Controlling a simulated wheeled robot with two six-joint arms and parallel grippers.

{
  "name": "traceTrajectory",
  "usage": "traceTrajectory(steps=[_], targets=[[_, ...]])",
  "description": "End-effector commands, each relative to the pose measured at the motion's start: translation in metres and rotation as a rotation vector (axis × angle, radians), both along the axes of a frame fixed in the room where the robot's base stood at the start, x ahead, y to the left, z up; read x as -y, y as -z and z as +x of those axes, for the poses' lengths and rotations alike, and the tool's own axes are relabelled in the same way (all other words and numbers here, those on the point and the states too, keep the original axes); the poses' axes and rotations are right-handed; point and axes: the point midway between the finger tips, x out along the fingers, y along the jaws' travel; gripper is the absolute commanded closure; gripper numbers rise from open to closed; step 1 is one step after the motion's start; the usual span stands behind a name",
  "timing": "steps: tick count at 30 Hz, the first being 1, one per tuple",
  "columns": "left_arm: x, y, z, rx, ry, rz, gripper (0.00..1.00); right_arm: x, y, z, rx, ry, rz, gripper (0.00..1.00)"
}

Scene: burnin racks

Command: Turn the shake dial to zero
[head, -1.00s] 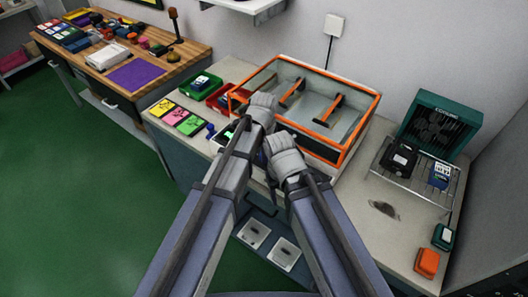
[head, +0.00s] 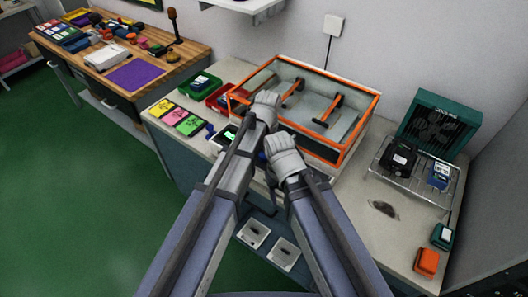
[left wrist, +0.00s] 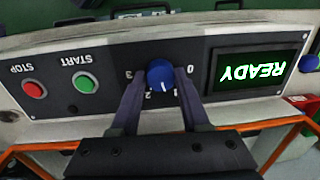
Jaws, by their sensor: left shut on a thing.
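The shake dial (left wrist: 160,74) is a blue knob on the dark front panel, seen upside down in the left wrist view. Figures 0 to 3 ring it. Its white pointer line faces down in the picture, between 1 and 2. My left gripper (left wrist: 160,82) has one finger on each side of the dial and is shut on it. In the head view my left gripper (head: 266,104) is at the front of the orange-framed shaker box (head: 352,140), and the dial is hidden. My right gripper (head: 285,155) is beside it; its fingers are hidden.
A green START button (left wrist: 85,83), a red STOP button (left wrist: 34,88) and a lit READY screen (left wrist: 252,70) flank the dial. Coloured cards (head: 174,115) lie left of the box. A wire rack (head: 420,180) and a green fan unit (head: 438,125) stand at right.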

Motion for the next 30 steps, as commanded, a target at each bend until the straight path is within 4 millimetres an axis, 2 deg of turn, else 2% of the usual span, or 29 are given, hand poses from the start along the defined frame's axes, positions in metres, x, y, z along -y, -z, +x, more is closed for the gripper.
traceTrajectory(steps=[15, 30], targets=[[0.0004, 0.0001, 0.0009, -0.001, -0.457, 0.000, 1.00, 0.0000, 0.0001, 0.0000, 0.000, 0.000, 0.000, 0.38], [0.0003, 0.0002, 0.0008, -0.001, -0.681, 0.001, 1.00, 0.0000, 0.0002, 0.0000, 0.000, 0.000, 0.000, 0.38]])
